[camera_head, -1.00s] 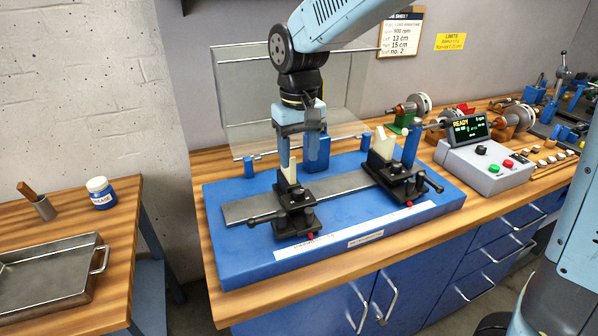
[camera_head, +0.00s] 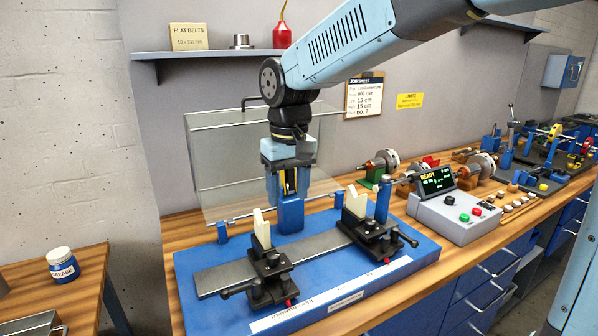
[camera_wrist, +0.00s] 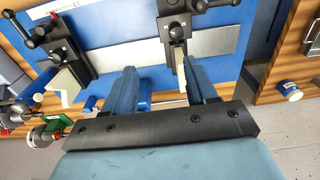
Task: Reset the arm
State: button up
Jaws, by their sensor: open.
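My arm reaches in from the upper right in the head view, with my gripper (camera_head: 287,198) hanging down over the blue balancing machine (camera_head: 200,290). The gripper is open and its fingers point down, with nothing seen between them. In the head view it stands above and behind the left black support (camera_head: 268,275), which has a cream V-shaped top. The right black support (camera_head: 370,232) stands to its right. In the wrist view the two blue fingers (camera_wrist: 163,85) show apart, with one black support (camera_wrist: 176,40) beyond the right finger.
A clear guard (camera_head: 220,165) stands behind the machine. A control box (camera_head: 455,217) reading READY and several rotors (camera_head: 385,162) are on the bench to the right. A shelf (camera_head: 200,54) hangs above. A grease jar (camera_head: 62,265) stands on the left table.

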jog(key=s+d+r+m+t+y, duration=0.1)
jog(key=s+d+r+m, duration=0.1)
jog(key=d, duration=0.7)
jog(key=s+d+r+m+t, duration=0.1)
jog(key=s+d+r+t, duration=0.1)
jog(key=d, duration=0.8)
jog(key=s+d+f+m+t+h, duration=0.1)
jog(key=s+d+f+m+t, duration=0.1)
jog(key=s+d, duration=0.6)
jog(key=shift+s+d+m, duration=0.2)
jog(key=shift+d+m, duration=0.5)
jog(key=shift+d, duration=0.55)
jog(key=shift+f, duration=0.1)
jog(key=shift+c, duration=0.3)
